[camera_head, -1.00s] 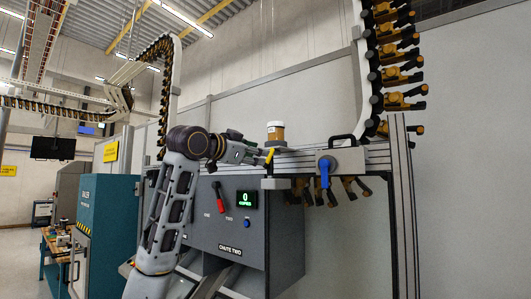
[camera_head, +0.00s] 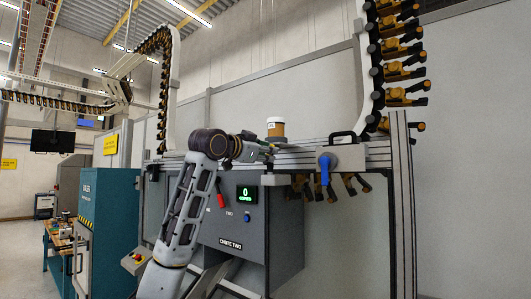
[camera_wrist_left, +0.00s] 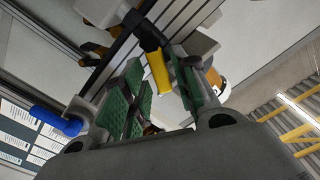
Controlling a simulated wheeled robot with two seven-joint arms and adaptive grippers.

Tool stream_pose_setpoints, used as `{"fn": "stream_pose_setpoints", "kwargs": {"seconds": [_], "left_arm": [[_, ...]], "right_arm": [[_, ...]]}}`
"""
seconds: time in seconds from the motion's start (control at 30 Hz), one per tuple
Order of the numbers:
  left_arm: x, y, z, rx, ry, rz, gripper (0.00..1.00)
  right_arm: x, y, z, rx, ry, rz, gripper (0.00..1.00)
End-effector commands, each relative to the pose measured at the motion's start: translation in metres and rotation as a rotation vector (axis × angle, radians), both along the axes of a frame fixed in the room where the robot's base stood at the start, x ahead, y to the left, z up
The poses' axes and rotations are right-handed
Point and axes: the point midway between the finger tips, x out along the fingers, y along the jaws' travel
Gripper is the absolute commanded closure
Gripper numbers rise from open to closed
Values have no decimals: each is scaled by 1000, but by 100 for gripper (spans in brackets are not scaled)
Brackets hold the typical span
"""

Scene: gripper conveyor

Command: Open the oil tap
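The oil tap's yellow lever (camera_wrist_left: 158,72) shows in the left wrist view, hanging from a dark fitting on the rail. In the head view it is hidden by my gripper. My left gripper (camera_head: 266,150) is at the rail, just below and left of the amber oil jar (camera_head: 275,130) with a white lid. In the left wrist view its green-padded fingers (camera_wrist_left: 160,82) are apart, with the lever between their tips. I see gaps beside the lever and no clear grip on it. My right gripper is not in view.
A blue lever (camera_head: 325,168) hangs on a grey block to the right, also seen in the left wrist view (camera_wrist_left: 55,121). Below is the grey chute cabinet (camera_head: 275,235) with a red switch handle (camera_head: 220,200) and a green display. Conveyor grippers (camera_head: 400,70) hang at upper right.

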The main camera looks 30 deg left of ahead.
Motion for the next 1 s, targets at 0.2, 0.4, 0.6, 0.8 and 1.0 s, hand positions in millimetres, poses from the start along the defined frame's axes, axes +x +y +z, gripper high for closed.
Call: {"fn": "stream_pose_setpoints", "kwargs": {"seconds": [0.2,0.4,0.6,0.8,1.0], "left_arm": [[0,0,0,0,0,0,100],[0,0,0,-6,0,0,100],[0,2,1,-51,4,-1,100],[0,5,3,-154,12,-1,100],[1,10,4,-292,24,0,100]], "right_arm": [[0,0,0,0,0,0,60],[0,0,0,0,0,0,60],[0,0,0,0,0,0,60],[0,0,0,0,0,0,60],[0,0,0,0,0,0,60]]}}
